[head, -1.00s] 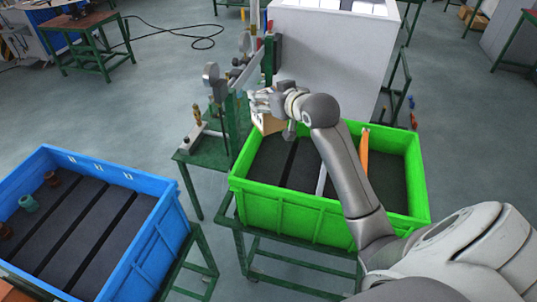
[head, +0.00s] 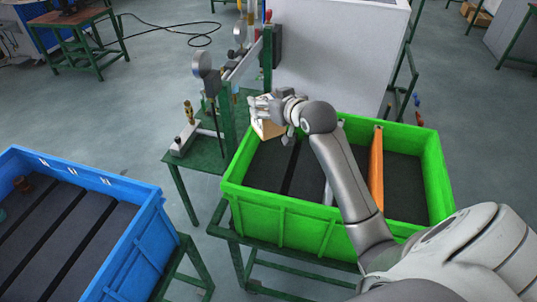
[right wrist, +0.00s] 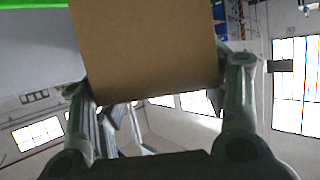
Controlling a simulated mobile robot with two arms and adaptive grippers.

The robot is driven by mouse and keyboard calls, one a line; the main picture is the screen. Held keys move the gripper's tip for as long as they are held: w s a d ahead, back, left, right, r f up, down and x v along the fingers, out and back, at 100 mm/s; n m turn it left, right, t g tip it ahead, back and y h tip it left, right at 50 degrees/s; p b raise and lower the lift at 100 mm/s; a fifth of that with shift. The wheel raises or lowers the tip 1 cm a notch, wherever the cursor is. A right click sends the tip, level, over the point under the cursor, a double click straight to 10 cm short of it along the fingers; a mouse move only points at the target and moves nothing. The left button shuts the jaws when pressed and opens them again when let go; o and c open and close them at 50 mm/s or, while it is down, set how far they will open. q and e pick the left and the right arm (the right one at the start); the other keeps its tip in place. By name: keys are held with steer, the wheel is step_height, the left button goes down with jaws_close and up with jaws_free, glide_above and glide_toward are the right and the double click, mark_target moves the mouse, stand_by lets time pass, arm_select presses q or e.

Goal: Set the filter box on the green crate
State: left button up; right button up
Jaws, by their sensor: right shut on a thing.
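The filter box (head: 266,129) is a small tan box, seen in the head view at the far left corner of the green crate. My right gripper (head: 270,108) is shut on it and partly covers it. In the right wrist view the box (right wrist: 148,45) fills the upper middle between the two fingers of the gripper (right wrist: 160,100). The green crate (head: 290,226) stands on a green metal stand, with dark strips on its floor. Whether the box touches the crate's rim cannot be told. My left gripper is not in view.
A green stand with gauges (head: 202,64) is just behind the box. An orange divider (head: 376,170) crosses the green crate. A large white cabinet (head: 335,45) stands behind.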

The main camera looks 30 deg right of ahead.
steer(key=shift+s+f+p, duration=0.1)
steer(key=shift+f+p, duration=0.65)
steer(key=shift+f, duration=6.95)
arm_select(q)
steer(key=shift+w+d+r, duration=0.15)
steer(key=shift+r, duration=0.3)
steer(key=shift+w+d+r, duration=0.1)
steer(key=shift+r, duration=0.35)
arm_select(e)
steer(key=o, duration=1.1)
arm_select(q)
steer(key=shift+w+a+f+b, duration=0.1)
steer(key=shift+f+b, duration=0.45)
arm_select(e)
steer(key=v, duration=0.7)
steer(key=shift+s, duration=0.3)
